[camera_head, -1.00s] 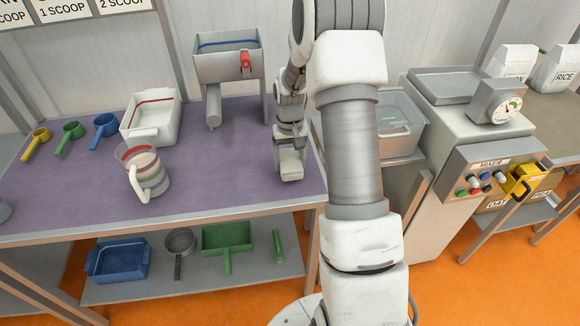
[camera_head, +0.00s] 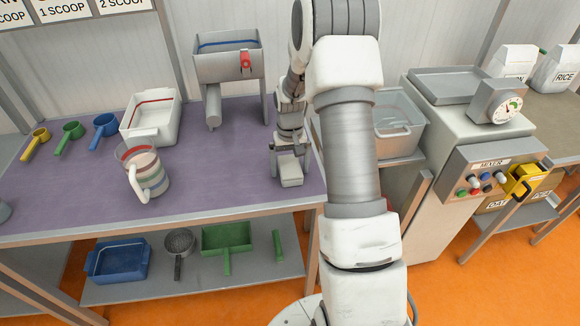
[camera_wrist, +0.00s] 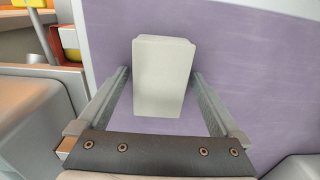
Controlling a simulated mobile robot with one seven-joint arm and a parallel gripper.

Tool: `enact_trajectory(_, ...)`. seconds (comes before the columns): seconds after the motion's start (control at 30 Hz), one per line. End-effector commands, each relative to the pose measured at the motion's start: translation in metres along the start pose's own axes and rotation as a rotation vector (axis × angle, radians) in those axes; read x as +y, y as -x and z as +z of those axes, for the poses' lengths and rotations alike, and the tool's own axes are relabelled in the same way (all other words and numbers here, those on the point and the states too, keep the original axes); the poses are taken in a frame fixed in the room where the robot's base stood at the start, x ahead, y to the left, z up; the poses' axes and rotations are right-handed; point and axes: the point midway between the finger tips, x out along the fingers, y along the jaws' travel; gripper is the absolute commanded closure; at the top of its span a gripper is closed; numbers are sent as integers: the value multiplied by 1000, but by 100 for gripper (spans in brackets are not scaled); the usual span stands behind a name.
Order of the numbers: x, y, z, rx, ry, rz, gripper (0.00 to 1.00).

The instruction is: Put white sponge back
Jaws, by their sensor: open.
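The white sponge (camera_head: 290,171) is a pale rectangular block lying on the purple tabletop near its right end. It also shows in the wrist view (camera_wrist: 163,76), flat on the purple surface. My gripper (camera_head: 289,166) is open, with one finger on each side of the sponge's near part.
A striped jug (camera_head: 148,172) and a white tray (camera_head: 151,118) stand to the left on the purple table (camera_head: 215,190). A grey hopper (camera_head: 228,70) stands behind. The mixer (camera_head: 440,150) and a clear bin (camera_head: 397,128) are to the right. The table is clear left of my gripper.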

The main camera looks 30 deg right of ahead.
Motion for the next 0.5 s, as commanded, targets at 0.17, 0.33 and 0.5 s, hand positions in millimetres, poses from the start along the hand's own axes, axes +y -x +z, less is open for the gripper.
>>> enact_trajectory(0.17, 0, 31, -1, 6, 0, 1, 0)
enact_trajectory(0.33, 0, 70, -1, 5, 0, 0, 0)
enact_trajectory(0.5, 0, 101, -1, 4, 1, 0, 0)
